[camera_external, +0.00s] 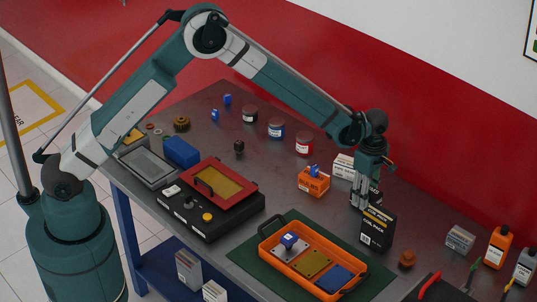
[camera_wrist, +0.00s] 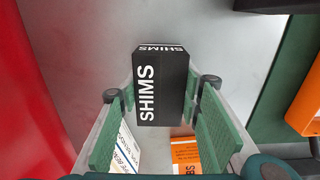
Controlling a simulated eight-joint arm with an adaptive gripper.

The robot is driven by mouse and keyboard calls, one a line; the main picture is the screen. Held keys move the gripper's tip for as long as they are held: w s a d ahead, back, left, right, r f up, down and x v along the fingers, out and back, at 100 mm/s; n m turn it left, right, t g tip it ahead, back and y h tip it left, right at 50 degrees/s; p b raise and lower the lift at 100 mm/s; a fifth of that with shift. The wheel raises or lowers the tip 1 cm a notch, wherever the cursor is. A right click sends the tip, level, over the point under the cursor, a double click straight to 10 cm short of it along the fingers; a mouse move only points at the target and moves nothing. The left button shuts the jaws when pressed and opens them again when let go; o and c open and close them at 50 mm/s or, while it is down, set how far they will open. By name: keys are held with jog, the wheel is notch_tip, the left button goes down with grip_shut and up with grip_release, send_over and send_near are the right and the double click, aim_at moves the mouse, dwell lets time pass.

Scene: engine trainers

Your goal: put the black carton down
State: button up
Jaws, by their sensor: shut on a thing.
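A black carton lettered SHIMS (camera_wrist: 160,88) sits between my fingers in the wrist view, touching both green pads near their tips. My gripper (camera_wrist: 160,92) is shut on it. In the external view my gripper (camera_external: 363,195) points down over the right half of the table. A black carton (camera_external: 375,196) shows in part beside the fingers there. A taller black carton with an orange stripe (camera_external: 378,230) stands in front of it in that view and hides its lower part. I cannot tell whether the held carton's underside touches the table.
An orange carton (camera_external: 313,182) and a white carton (camera_external: 344,166) stand just left of my gripper. An orange tray (camera_external: 268,245) lies on a green mat (camera_external: 240,258) in front. Bottles (camera_external: 498,245) and a small grey carton (camera_external: 460,238) stand to the right. Bare grey table (camera_wrist: 215,40) surrounds the held carton.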

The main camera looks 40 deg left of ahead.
jog(key=shift+f, duration=0.2)
jog(key=o, duration=1)
jog(key=shift+o, duration=0.2)
jog(key=shift+r, duration=0.2)
notch_tip(320, 180, up, 12)
jog(key=shift+p, duration=0.3)
